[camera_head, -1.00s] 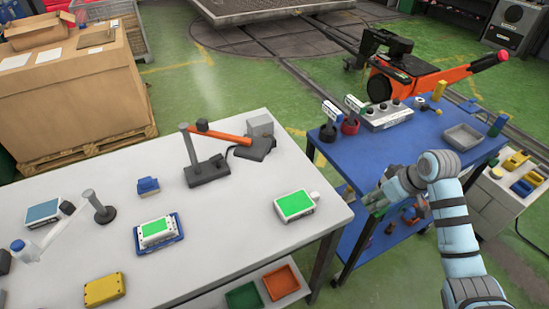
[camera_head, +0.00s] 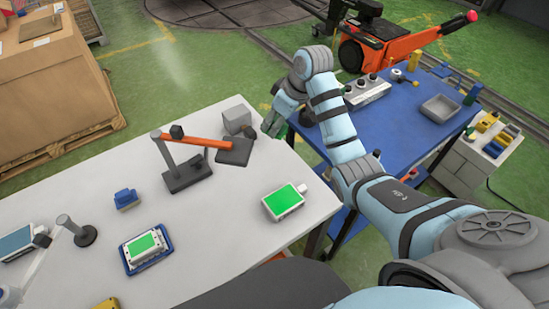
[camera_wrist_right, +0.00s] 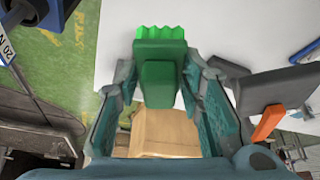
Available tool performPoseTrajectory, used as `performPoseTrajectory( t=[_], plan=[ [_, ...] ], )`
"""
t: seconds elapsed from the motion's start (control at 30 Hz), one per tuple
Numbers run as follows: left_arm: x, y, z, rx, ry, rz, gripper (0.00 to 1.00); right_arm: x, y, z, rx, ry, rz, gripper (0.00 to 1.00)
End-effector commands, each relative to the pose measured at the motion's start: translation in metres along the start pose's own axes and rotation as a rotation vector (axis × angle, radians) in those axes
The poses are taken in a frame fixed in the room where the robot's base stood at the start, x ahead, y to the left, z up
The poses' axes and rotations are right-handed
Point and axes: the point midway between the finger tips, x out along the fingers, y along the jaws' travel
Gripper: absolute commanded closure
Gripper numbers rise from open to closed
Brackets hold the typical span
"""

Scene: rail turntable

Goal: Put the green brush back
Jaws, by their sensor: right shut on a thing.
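The green brush (camera_wrist_right: 160,60) shows large in the right wrist view, with a wavy bright green end and a darker green body. My right gripper (camera_wrist_right: 158,78) is shut on it, one finger on each side. In the head view my right gripper (camera_head: 274,124) is at the far right corner of the white table (camera_head: 215,255), by the gap to the blue cart; the brush is mostly hidden there. The exact height of the brush above the table is hard to tell. My left gripper is not in view.
A device with a green screen (camera_head: 284,202), an orange-armed stand (camera_head: 190,165) and a grey block (camera_head: 237,119) are on the white table. The blue cart (camera_head: 405,130) carries a grey tray (camera_head: 441,108) and a knob box (camera_head: 367,92). The white table's front middle is clear.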

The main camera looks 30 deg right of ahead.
Motion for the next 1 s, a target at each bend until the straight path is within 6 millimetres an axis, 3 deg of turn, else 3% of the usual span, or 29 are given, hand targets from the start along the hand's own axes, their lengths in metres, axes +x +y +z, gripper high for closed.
performPoseTrajectory(
  t=[0.1, 0.2, 0.3, 0.6, 0.9, 0.93, 1.0],
  plan=[
    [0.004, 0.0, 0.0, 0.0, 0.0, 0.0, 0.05, 0.046, -0.001, 0.021, 0.003, -0.006, -0.003, 0.92],
    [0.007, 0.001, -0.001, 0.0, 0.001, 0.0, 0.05, 0.078, -0.001, 0.035, 0.004, -0.004, -0.003, 0.92],
    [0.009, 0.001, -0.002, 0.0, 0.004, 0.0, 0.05, 0.098, 0.0, 0.042, 0.003, -0.001, 0.0, 0.92],
    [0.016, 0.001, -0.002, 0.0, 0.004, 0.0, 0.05, 0.143, 0.0, 0.061, 0.002, -0.001, 0.001, 0.92],
    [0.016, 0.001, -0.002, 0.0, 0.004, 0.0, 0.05, 0.145, 0.0, 0.062, 0.002, 0.0, 0.002, 0.92],
    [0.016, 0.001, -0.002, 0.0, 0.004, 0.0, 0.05, 0.145, 0.0, 0.062, 0.002, 0.0, 0.002, 0.64],
    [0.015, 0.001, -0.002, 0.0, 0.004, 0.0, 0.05, 0.145, 0.0, 0.062, 0.002, 0.001, 0.002, 0.53]
  ],
)
